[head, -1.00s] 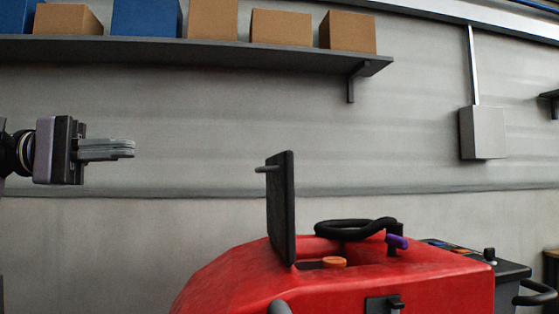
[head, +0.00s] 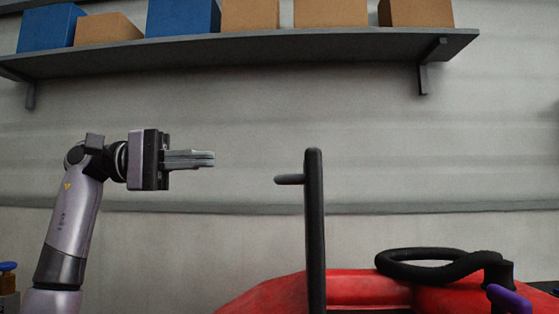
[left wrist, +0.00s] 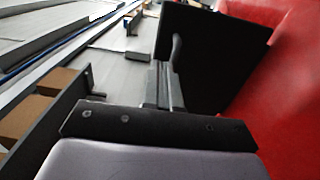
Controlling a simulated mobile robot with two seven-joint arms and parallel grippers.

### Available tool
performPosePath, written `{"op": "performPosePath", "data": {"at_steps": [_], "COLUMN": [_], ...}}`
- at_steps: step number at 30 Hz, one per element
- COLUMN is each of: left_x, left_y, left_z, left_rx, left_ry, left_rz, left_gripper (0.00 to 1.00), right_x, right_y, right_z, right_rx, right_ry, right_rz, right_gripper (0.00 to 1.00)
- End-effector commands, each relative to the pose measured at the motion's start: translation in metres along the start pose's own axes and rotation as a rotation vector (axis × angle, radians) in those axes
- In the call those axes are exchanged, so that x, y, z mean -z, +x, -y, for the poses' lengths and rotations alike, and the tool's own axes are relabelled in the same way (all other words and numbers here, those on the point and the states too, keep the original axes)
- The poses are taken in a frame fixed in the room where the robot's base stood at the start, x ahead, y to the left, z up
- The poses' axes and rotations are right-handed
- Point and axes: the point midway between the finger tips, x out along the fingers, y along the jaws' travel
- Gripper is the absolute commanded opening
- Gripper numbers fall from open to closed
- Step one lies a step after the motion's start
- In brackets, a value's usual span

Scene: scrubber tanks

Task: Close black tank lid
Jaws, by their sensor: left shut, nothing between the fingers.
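The black tank lid (head: 315,225) stands upright, edge-on, on top of the red scrubber (head: 370,290). A small peg-like handle (head: 290,179) sticks out from its left side. My left gripper (head: 213,159) is shut and empty, left of the lid and a little above the handle's height, apart from it in the head view. In the left wrist view the lid (left wrist: 215,55) shows as a broad black panel with its handle (left wrist: 176,52) close to the fingers (left wrist: 168,88). I cannot tell there whether they touch. My right gripper is not in view.
A black looped hose or handle (head: 425,266) and a purple knob (head: 508,299) sit on the scrubber right of the lid. A wall shelf (head: 250,48) with blue and brown boxes runs above. The space between gripper and lid looks free.

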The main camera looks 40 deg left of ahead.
Motion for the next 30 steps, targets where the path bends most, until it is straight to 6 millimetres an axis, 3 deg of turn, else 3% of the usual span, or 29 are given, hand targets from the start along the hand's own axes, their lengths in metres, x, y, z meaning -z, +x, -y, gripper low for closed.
{"op": "performPosePath", "data": {"at_steps": [5, 18, 24, 30], "left_x": [0.0, -0.001, -0.001, -0.001], "left_y": [0.022, 0.112, 0.133, 0.139], "left_z": [0.001, -0.001, 0.0, 0.0], "left_rx": [0.002, 0.001, 0.001, 0.0], "left_ry": [0.0, -0.001, 0.0, 0.0], "left_rz": [0.004, 0.005, 0.003, 0.002], "left_gripper": [0.0, 0.0, 0.0, 0.0], "right_x": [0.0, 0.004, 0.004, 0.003], "right_y": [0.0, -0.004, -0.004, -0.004], "right_z": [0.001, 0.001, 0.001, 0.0], "right_rx": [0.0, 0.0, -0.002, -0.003], "right_ry": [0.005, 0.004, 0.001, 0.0], "right_rz": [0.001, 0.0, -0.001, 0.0], "right_gripper": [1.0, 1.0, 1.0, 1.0]}}
